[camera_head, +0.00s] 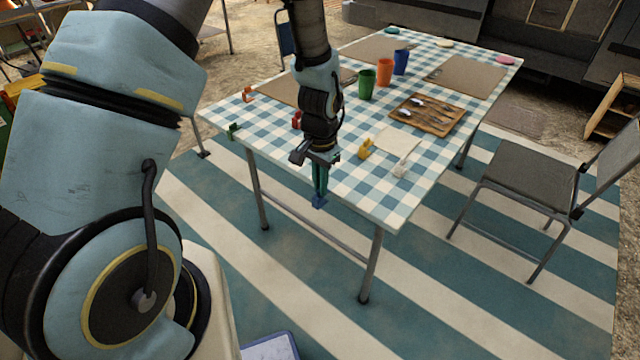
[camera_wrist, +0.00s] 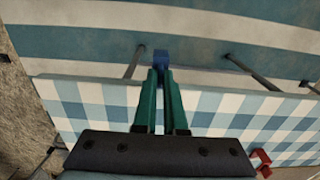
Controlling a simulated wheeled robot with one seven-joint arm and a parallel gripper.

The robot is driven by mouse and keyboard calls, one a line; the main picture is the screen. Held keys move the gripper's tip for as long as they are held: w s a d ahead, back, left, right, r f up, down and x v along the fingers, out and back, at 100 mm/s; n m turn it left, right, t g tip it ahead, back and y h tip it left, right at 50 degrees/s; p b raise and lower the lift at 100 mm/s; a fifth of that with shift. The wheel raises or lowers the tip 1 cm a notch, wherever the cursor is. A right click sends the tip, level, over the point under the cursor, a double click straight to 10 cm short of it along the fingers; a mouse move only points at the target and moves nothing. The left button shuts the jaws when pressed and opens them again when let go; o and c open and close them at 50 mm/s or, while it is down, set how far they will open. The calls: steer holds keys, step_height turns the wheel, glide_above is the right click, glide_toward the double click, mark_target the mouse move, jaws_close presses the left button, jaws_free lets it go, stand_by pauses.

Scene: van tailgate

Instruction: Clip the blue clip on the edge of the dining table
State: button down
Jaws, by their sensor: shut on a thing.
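The blue clip (camera_head: 319,202) is held at the tips of my gripper (camera_head: 320,186), whose green fingers point down. In the wrist view the fingers (camera_wrist: 160,76) are close together on the blue clip (camera_wrist: 161,57). The dining table (camera_head: 352,203) has a blue-and-white checked top.
A green clip (camera_head: 232,131) is at the table's near edge, left of my gripper. A red clip (camera_head: 296,119), a yellow clip (camera_head: 365,149) and a white clip (camera_head: 401,168) are on the tabletop. A wooden cutlery tray (camera_head: 425,124), cups and a grey chair (camera_head: 520,175) stand further right.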

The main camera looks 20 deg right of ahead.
mark_target(330, 187)
steer(key=shift+w+d, duration=0.25)
steer(key=shift+d, duration=0.25)
steer(key=shift+w+d, duration=0.25)
steer(key=shift+d, duration=0.2)
stand_by(0.4)
steer(key=shift+w+d, duration=0.25)
steer(key=shift+d, duration=0.15)
steer(key=shift+w+d, duration=0.2)
steer(key=shift+d, duration=0.2)
steer(key=shift+w+d, duration=0.1)
steer(key=shift+d, duration=0.1)
stand_by(0.3)
steer(key=c, duration=0.9)
jaws_free()
